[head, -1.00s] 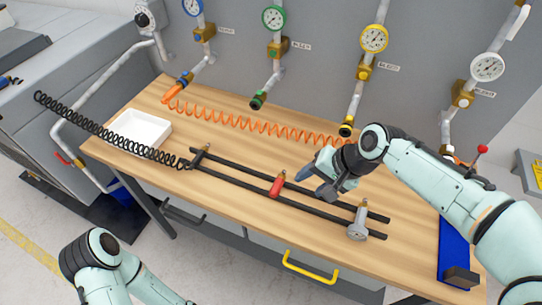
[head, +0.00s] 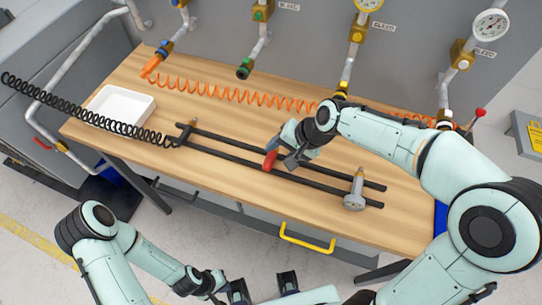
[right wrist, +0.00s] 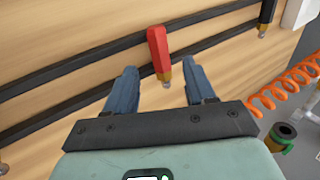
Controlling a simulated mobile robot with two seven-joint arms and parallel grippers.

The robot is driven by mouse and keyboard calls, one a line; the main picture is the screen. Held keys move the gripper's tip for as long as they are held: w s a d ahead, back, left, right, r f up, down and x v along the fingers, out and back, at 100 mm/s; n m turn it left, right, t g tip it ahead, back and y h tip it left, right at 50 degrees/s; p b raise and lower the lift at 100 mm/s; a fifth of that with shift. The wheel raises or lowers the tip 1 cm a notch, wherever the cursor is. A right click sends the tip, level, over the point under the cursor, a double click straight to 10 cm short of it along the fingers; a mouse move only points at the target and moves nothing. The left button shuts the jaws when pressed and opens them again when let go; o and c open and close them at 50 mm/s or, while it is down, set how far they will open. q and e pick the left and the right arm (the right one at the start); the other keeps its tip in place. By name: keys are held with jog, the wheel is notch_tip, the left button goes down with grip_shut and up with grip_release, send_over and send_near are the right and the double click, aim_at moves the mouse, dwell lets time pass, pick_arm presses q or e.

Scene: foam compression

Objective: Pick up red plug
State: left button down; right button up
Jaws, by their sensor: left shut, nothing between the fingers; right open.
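The red plug (head: 270,160) lies across the two black rails on the wooden table, near the middle of the head view. In the right wrist view the red plug (right wrist: 159,50) shows its brass end towards me, in the gap between the two fingertips. My right gripper (head: 286,146) is open just beside the plug, with blue-grey fingers; it also shows in the right wrist view (right wrist: 158,78). The fingers look apart from the plug. My left gripper (head: 214,285) is shut and empty, low at the bottom edge, away from the table.
Black rails (head: 310,183) run along the table and carry a grey fitting (head: 355,190) at the right. A black coiled hose (head: 85,122), a white tray (head: 120,106) and an orange coiled hose (head: 240,95) lie around. Valves with gauges stand behind. The front tabletop is clear.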

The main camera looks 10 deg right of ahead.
aim_at(273, 156)
jog(key=x, duration=0.3)
jog(key=shift+w+a+f, duration=0.1)
jog(key=shift+a+f, duration=0.05)
jog(key=shift+a, duration=0.05)
grip_shut()
pick_arm(q)
jog(key=shift+f, duration=0.15)
